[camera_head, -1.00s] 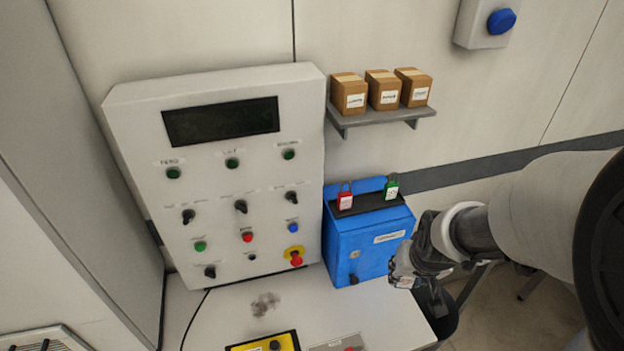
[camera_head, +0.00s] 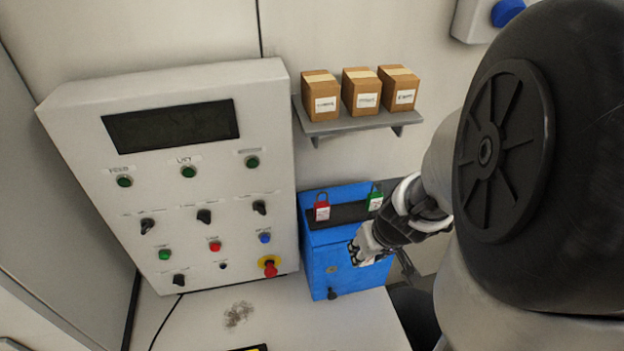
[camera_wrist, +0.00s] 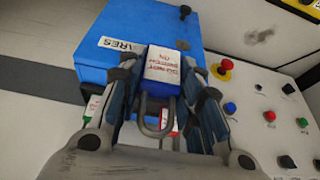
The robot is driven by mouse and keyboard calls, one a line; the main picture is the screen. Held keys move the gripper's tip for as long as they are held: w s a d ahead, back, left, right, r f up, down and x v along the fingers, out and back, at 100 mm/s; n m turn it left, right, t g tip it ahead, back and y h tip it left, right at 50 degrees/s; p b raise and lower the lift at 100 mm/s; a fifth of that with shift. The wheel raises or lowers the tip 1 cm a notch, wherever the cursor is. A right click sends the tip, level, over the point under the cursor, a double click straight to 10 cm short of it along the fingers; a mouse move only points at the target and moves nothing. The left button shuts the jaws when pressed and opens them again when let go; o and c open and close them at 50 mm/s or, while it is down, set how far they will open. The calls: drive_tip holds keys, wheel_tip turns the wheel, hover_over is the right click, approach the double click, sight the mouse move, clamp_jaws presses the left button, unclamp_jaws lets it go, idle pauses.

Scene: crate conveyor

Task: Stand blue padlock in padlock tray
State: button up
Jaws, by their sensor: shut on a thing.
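In the wrist view the blue padlock (camera_wrist: 165,70) sits between the fingers of my gripper (camera_wrist: 165,88), which is shut on it. Its white label with red writing faces the camera and its grey shackle points back toward the gripper's palm. In the head view my gripper (camera_head: 366,248) is in front of the right part of the blue box; the held padlock is hard to make out there. The dark padlock tray (camera_head: 347,214) lies on top of the box. A red padlock (camera_head: 322,211) stands at its left and a green padlock (camera_head: 376,202) at its right.
The blue box (camera_head: 325,255) stands on a white table (camera_head: 290,325) beside a sloped control panel (camera_head: 190,225). Above the tray, a grey shelf (camera_head: 350,124) holds three cardboard boxes (camera_head: 361,95). The tray's middle, between the two padlocks, looks clear.

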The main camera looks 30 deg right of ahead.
drive_tip(key=shift+s+d+r, duration=0.1)
drive_tip(key=shift+s+d, duration=0.5)
drive_tip(key=shift+d, duration=0.05)
drive_tip(key=w+d+p, duration=0.1)
drive_tip(key=w+p, duration=0.1)
drive_tip(key=w, duration=0.2)
drive_tip(key=w+d+p, duration=0.1)
drive_tip(key=w, duration=0.4)
drive_tip(key=w+d+p, duration=0.1)
drive_tip(key=w+p, duration=0.1)
drive_tip(key=w, duration=0.3)
drive_tip(key=shift+d+p, duration=0.35)
drive_tip(key=shift+d, duration=0.05)
drive_tip(key=w, duration=0.1)
drive_tip(key=w+p, duration=0.1)
drive_tip(key=shift+w+d, duration=0.3)
drive_tip(key=shift+w+d+f, duration=0.1)
drive_tip(key=shift+w+f, duration=0.2)
drive_tip(key=shift+f, duration=0.25)
drive_tip(key=shift+f+b, duration=0.3)
drive_tip(key=shift+f, duration=0.1)
drive_tip(key=shift+s+r, duration=0.15)
